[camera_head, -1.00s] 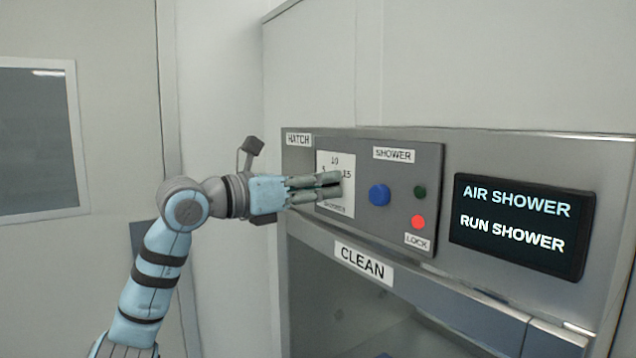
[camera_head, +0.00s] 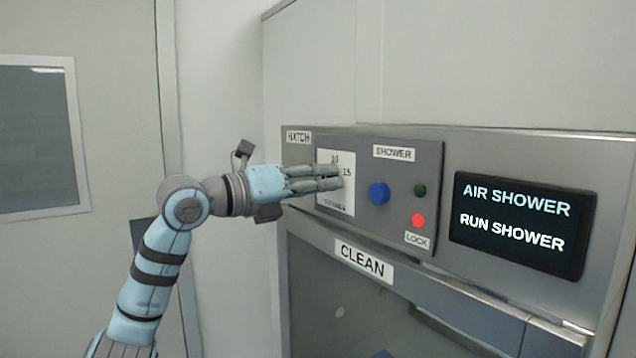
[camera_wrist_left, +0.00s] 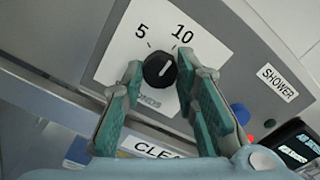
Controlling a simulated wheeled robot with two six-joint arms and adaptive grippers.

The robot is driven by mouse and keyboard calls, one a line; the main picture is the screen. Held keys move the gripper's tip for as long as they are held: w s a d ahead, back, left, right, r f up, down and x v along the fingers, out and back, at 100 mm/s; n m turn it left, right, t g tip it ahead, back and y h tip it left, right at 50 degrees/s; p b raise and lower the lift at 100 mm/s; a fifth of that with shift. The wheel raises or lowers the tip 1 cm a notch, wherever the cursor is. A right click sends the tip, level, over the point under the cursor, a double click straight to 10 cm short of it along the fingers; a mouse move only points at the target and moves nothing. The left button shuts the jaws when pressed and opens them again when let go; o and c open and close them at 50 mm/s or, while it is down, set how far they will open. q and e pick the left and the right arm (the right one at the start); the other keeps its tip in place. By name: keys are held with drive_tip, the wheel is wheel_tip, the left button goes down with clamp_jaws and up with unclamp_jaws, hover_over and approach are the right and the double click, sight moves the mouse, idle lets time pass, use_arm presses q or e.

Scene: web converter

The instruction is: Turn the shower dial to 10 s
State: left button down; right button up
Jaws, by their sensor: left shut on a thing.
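The shower dial (camera_wrist_left: 158,71) is a round black knob on a white scale plate (camera_head: 336,207) marked 5, 10 and 15. In the left wrist view its white pointer line slants up and right, roughly toward the 10; I cannot tell if it lines up exactly. My left gripper (camera_head: 338,177) reaches the plate from the left, its green fingers on either side of the knob. The gripper is shut on the dial and also shows in the left wrist view (camera_wrist_left: 165,82). In the head view the fingers hide the knob. My right gripper is out of view.
Right of the plate are a blue button (camera_head: 379,193), a dark green lamp (camera_head: 420,190) and a lit red lamp (camera_head: 418,220) above the LOCK label. A screen (camera_head: 515,222) reads AIR SHOWER, RUN SHOWER. A CLEAN label (camera_head: 363,261) sits below the panel.

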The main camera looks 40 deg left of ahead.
use_arm(q)
drive_tip(key=shift+f, duration=0.15)
drive_tip(key=c, duration=1.2)
unclamp_jaws()
drive_tip(key=shift+c, duration=0.2)
drive_tip(key=shift+w, duration=0.1)
wheel_tip(320, 180, up, 10)
drive_tip(key=shift+d, duration=0.15)
